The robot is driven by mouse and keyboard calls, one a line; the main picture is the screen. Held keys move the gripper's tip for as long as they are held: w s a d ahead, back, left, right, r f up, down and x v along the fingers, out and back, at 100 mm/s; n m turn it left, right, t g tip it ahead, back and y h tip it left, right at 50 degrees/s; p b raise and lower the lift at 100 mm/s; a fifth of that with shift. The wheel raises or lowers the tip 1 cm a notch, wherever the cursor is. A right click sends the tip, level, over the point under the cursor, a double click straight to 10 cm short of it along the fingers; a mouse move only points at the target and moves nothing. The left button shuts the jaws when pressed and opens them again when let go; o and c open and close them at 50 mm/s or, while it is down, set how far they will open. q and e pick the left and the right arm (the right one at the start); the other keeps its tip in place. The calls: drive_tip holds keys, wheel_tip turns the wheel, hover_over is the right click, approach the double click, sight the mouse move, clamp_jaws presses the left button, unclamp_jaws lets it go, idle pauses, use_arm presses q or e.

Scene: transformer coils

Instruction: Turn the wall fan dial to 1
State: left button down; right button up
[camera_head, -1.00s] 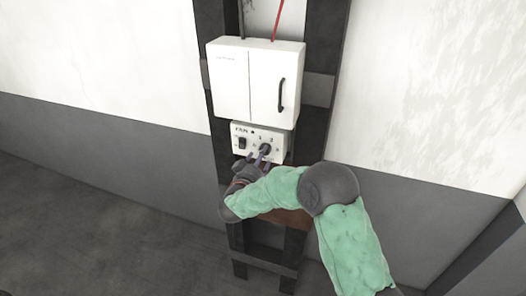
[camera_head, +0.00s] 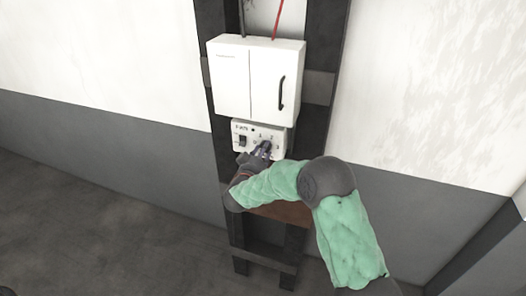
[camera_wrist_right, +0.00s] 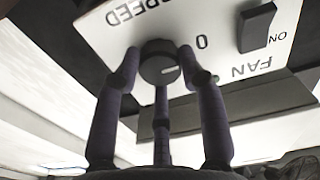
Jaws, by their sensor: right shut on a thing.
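The fan control box (camera_head: 237,152) is a small white panel marked FAN, mounted below a white cabinet. Its round black dial (camera_wrist_right: 158,50) shows in the wrist view, beside a printed 0 and the word SPEED, which appear upside down. A short white mark on the dial points toward the right of that view. My right gripper (camera_wrist_right: 160,68) has its dark fingers around the dial, shut on it. In the head view the right gripper (camera_head: 263,149) covers most of the dial.
A black rocker switch (camera_head: 242,141) sits left of the dial; it also shows in the wrist view (camera_wrist_right: 256,27). The white cabinet (camera_head: 232,80) with a black handle hangs just above. A dark frame (camera_head: 318,75) holds both. Floor to the left is clear.

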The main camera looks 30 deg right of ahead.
drive_tip(key=shift+r, duration=0.2)
drive_tip(key=shift+d+r+m+b, duration=0.1)
drive_tip(key=shift+r+m+b, duration=0.05)
drive_tip(key=shift+m+b, duration=3.4)
drive_tip(key=shift+d+r+m+b, duration=0.15)
drive_tip(key=shift+m+b, duration=2.4)
drive_tip(key=shift+b, duration=1.85)
drive_tip(key=o, duration=1.1)
drive_tip(key=shift+o, duration=0.2)
drive_tip(key=shift+s+f, duration=0.1)
drive_tip(key=shift+f, duration=0.05)
drive_tip(key=shift+f, duration=0.1)
drive_tip(key=shift+a, duration=0.15)
